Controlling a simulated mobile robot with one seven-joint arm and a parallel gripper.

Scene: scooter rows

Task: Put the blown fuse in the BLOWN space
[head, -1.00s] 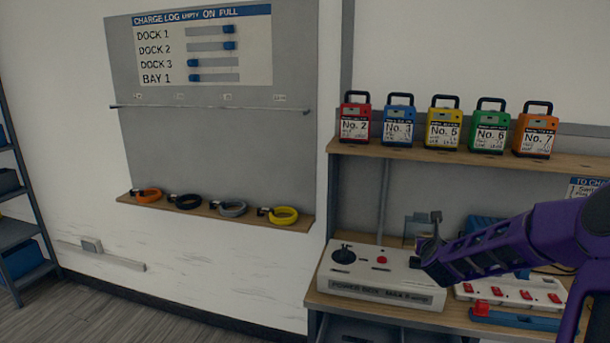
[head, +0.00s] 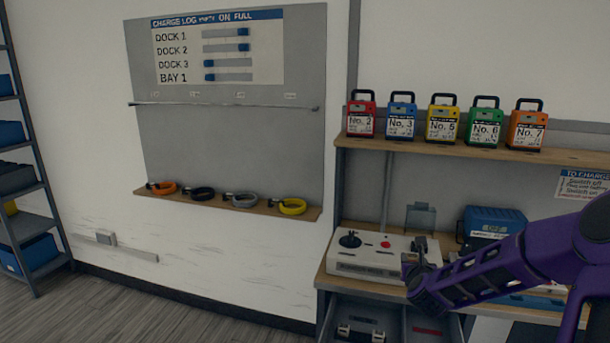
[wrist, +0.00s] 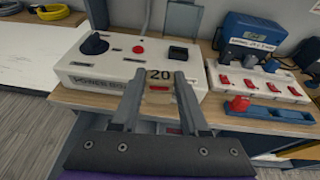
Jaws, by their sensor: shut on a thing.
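My gripper (wrist: 160,82) is shut on a small fuse (wrist: 159,90), a pale piece marked 20 with a red part, seen between the fingers in the wrist view. In the head view my gripper (head: 416,252) is at the front right of the white power box (head: 372,267), and the fuse is too small to make out. The power box (wrist: 110,60) has a black knob, a red button and a dark socket (wrist: 178,53). Below it is an open drawer (head: 392,318) with a red-marked compartment (head: 428,330) on the right. I cannot read its label.
A white switch strip (wrist: 255,83) with red switches and a blue charger (wrist: 252,38) stand to the right on the bench. Several numbered batteries (head: 443,125) line the shelf above. Coiled locks (head: 244,202) lie on the wall ledge at left.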

